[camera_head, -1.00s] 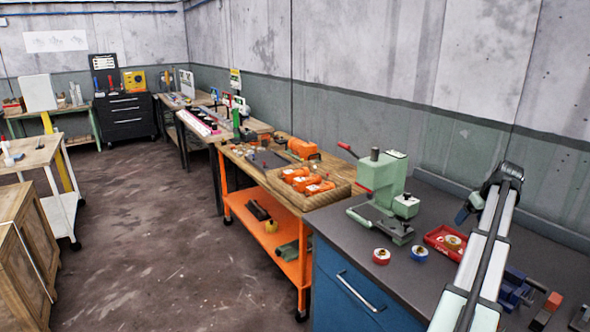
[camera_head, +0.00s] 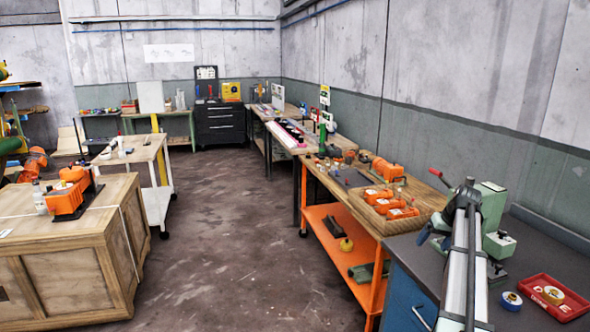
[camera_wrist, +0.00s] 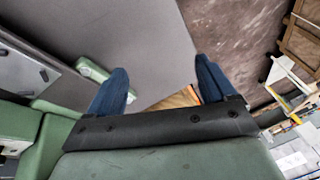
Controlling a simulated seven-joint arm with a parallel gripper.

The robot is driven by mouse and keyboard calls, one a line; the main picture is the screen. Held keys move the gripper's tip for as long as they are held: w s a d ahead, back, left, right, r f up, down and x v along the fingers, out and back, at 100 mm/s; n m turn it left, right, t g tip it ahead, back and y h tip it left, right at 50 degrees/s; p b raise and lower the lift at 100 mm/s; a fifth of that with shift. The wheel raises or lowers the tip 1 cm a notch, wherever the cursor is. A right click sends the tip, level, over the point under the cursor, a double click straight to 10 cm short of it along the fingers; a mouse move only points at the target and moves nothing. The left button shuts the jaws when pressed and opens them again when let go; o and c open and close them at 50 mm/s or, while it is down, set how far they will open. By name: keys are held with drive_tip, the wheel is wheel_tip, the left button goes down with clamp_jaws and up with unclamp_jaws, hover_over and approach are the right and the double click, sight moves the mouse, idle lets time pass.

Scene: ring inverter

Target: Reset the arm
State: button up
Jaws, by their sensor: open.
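My arm rises at the right of the head view, in front of the dark bench top. My gripper (camera_wrist: 160,66) shows in the wrist view with two dark blue fingers apart and nothing between them. The grey bench top lies beyond the fingers. In the head view a small dark blue part of the gripper (camera_head: 425,235) shows left of my arm; the rest is hidden. A green press (camera_head: 494,205) with a red handle stands behind my arm, partly covered. A red tray (camera_head: 574,304) holding a tape roll (camera_head: 553,294) and a blue-edged roll (camera_head: 510,300) lie right of the arm.
An orange workbench (camera_head: 337,236) with orange tools in a wooden tray (camera_head: 424,214) adjoins the blue cabinet (camera_head: 400,301). A large wooden crate (camera_head: 68,268) stands at the left. A black drawer cabinet (camera_head: 219,124) stands at the back. The floor between is clear.

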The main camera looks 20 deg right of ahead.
drive_tip(key=w+a+f+g+y, duration=0.1)
drive_tip(key=w+a+f, duration=0.2)
drive_tip(key=a+f, duration=0.45)
drive_tip(key=w+a+f+g, duration=0.1)
drive_tip(key=w+a+f, duration=0.35)
drive_tip(key=a, duration=0.65)
drive_tip(key=s+a+f+g, duration=0.1)
drive_tip(key=s+a+f, duration=0.4)
drive_tip(key=a+f, duration=0.45)
drive_tip(key=s+a+f+g, duration=0.2)
drive_tip(key=s+a+f, duration=0.35)
drive_tip(key=f, duration=0.65)
drive_tip(key=s+a+f+n+g, duration=0.2)
drive_tip(key=s+a+f, duration=1.05)
drive_tip(key=s, duration=0.25)
drive_tip(key=s+a+f+g, duration=0.1)
drive_tip(key=s+f, duration=0.1)
drive_tip(key=s, duration=0.6)
drive_tip(key=s+a+f+n+g+h, duration=0.1)
drive_tip(key=s+a+f, duration=0.1)
drive_tip(key=s, duration=0.6)
drive_tip(key=s+a+f+g+h, duration=0.1)
drive_tip(key=s+a+f, duration=0.1)
drive_tip(key=s, duration=0.5)
drive_tip(key=shift+s+a+f+n, duration=0.2)
drive_tip(key=shift+s+f+n, duration=0.2)
drive_tip(key=shift+f, duration=0.35)
